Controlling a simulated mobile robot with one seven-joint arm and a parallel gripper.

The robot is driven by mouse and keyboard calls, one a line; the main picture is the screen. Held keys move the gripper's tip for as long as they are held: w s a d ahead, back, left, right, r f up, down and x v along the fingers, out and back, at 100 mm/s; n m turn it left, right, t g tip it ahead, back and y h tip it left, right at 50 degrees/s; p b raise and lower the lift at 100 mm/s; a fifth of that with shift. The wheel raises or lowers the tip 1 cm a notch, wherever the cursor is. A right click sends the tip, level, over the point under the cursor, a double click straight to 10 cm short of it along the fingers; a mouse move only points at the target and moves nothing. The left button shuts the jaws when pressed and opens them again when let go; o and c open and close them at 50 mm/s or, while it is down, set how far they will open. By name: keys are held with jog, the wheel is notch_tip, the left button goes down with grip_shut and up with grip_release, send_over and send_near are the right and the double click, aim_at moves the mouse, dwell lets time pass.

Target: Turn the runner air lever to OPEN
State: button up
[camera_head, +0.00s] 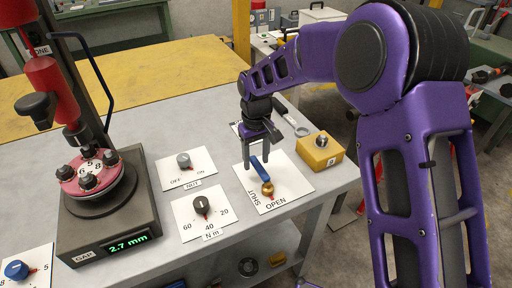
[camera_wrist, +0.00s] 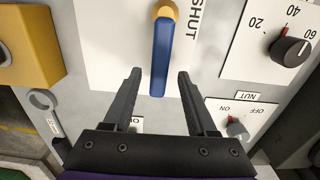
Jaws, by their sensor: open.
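The runner air lever is a blue handle (camera_head: 259,169) on a brass valve body (camera_head: 267,188), mounted on a white plate (camera_head: 297,184) marked SHUT and OPEN. In the head view the handle points up and left from the brass, away from both words. In the wrist view the blue handle (camera_wrist: 161,58) runs down from its brass pivot (camera_wrist: 164,12), with SHUT to its right. My gripper (camera_head: 260,154) is open above the plate. In the wrist view my gripper (camera_wrist: 158,74) has one finger on each side of the handle's free end, with gaps visible on both sides.
A yellow block with a knob (camera_head: 322,150) stands right of the plate. A NUT switch (camera_head: 184,160) and an N m dial (camera_head: 201,205) lie to the left. The spool fixture (camera_head: 90,180) with a 2.7 mm display stands farther left. A grey wrench (camera_head: 294,122) lies behind.

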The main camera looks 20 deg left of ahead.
aim_at(256, 163)
notch_tip(256, 163, up, 17)
jog(key=p, duration=0.1)
jog(key=shift+r, duration=0.2)
dwell(0.4)
